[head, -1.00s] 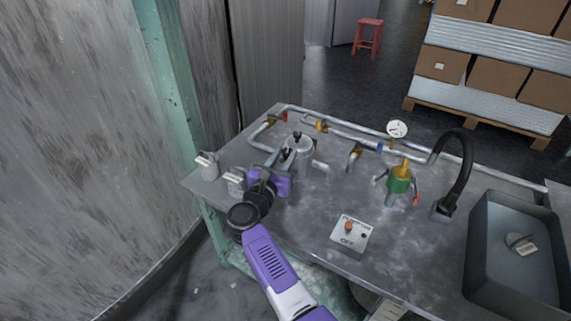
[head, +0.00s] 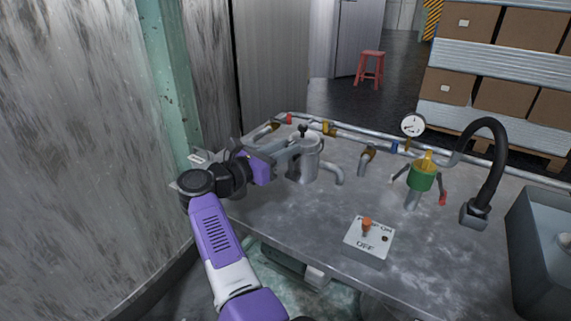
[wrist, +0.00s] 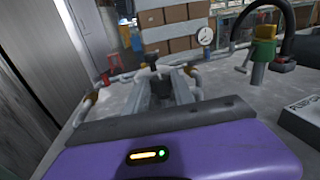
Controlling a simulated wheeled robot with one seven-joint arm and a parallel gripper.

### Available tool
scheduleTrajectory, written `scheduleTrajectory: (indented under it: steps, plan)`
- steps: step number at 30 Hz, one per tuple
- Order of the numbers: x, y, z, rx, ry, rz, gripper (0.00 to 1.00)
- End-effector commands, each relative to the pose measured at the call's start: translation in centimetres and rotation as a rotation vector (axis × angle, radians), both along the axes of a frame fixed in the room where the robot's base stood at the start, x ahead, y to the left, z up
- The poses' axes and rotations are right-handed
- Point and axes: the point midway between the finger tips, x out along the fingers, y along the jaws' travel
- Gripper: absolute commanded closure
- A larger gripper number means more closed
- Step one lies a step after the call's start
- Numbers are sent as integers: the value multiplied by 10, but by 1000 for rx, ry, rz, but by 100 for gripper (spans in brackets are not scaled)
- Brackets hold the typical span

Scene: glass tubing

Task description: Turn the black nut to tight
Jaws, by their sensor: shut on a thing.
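A grey metal cylinder (head: 310,168) stands upright at the back left of the workbench, with a short pipe on its right. A small black knob shows above it (head: 303,129). My gripper (head: 297,148) reaches in from the left, its grey fingers against the cylinder's upper part. In the wrist view, both fingers of my gripper (wrist: 162,84) close around a dark piece, which looks like the black nut (wrist: 161,80). The fingers hide most of the nut, so how far it is turned cannot be told.
Pipes with coloured valves run along the back of the bench (head: 255,215). To the right are a pressure gauge (head: 413,126), a green valve (head: 421,175), a black hose (head: 488,150) and a sink (head: 528,250). A switch box (head: 368,243) sits in front. A wall is close on the left.

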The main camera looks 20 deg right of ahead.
Motion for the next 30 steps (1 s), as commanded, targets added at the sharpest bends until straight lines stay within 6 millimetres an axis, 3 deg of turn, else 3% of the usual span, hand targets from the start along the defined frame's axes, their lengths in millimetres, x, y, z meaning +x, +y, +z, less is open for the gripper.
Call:
scheduleTrajectory:
  steps: [25,26,29,30]
  plan:
    - [1,-1,0,0,1,-63,100]
    - [1,-1,0,0,1,-63,68]
    - [1,0,0,0,1,-63,49]
    - [1,0,0,0,1,-63,48]
